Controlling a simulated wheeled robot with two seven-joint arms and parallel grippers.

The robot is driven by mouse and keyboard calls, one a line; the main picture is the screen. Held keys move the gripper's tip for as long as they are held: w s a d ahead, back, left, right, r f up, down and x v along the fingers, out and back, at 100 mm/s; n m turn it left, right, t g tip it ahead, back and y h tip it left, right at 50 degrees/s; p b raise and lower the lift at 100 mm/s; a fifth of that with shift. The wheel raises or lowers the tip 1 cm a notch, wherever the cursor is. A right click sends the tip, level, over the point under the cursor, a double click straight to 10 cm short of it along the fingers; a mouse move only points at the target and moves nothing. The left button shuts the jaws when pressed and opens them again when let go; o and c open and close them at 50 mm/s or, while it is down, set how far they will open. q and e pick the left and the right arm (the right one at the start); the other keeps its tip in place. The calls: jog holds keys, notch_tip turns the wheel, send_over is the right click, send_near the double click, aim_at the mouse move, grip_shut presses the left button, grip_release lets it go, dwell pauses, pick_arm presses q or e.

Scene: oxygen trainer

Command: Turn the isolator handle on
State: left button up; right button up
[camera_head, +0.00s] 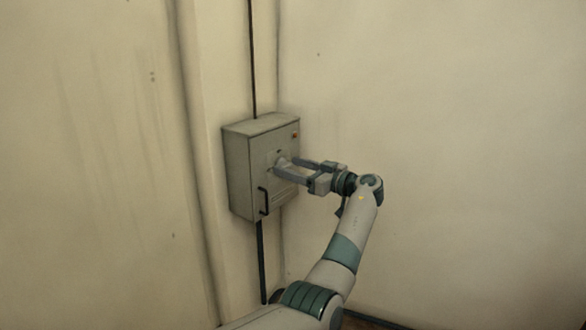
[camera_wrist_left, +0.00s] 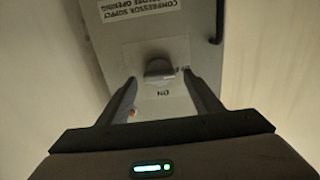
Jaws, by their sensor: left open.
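The isolator is a grey box (camera_head: 238,175) on the wall; its front panel also shows in the left wrist view (camera_wrist_left: 150,30). The isolator handle (camera_wrist_left: 159,69) is a small grey knob on that panel, with its grip lying roughly sideways in the wrist view. An upside-down "ON" mark shows below it, and another mark at its right is partly hidden by a finger. My left gripper (camera_head: 290,167) is open in front of the panel. In the wrist view its fingers (camera_wrist_left: 159,84) stand on either side of the knob, with gaps visible. My right gripper is out of view.
A black pull bar (camera_head: 263,200) sticks out at the box's lower front edge. A small red spot (camera_head: 295,135) is at its upper right. A dark conduit (camera_head: 252,60) runs above and below the box. The space right of the arm is clear.

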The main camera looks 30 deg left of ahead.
pick_arm(q)
jog(key=shift+c, duration=0.6)
jog(key=c, duration=0.9)
jog(key=shift+c, duration=0.2)
